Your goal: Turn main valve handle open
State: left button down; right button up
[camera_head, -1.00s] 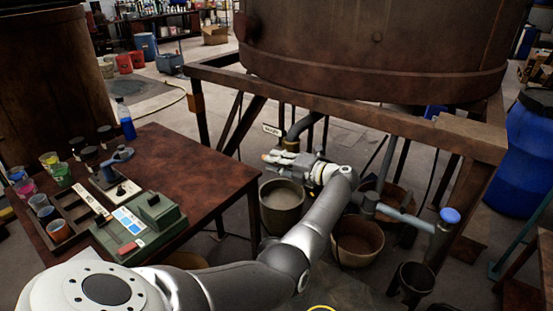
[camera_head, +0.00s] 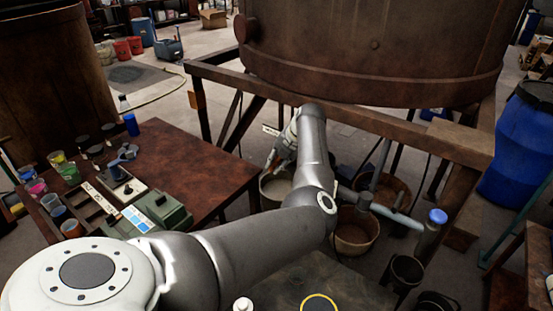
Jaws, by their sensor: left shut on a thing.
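My left arm comes in from the lower left, bends under the big vat (camera_head: 400,50) and points down at the wrist. My left gripper (camera_head: 271,163) is small and partly hidden by the wrist, by the outlet pipe below the vat. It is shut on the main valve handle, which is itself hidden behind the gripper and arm. A small white label (camera_head: 270,130) shows just left of the wrist. The valve body and pipe are covered by my arm, so the handle's angle cannot be told. My right gripper is out of view.
A brown table (camera_head: 190,160) with cups, jars and a green box (camera_head: 160,212) stands at the left. A wooden frame (camera_head: 340,112) carries the vat. Buckets (camera_head: 355,235) stand on the floor below.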

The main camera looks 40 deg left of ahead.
pick_arm(q)
jog(key=h, duration=0.2)
jog(key=shift+h+b, duration=0.4)
jog(key=shift+t+h+b, duration=0.3)
jog(key=shift+h+b, duration=0.7)
jog(key=shift+h, duration=0.4)
jog(key=c, duration=1.3)
grip_release()
jog(key=shift+c, duration=0.2)
jog(key=shift+s, duration=0.1)
notch_tip(320, 180, up, 12)
jog(key=shift+a, duration=0.2)
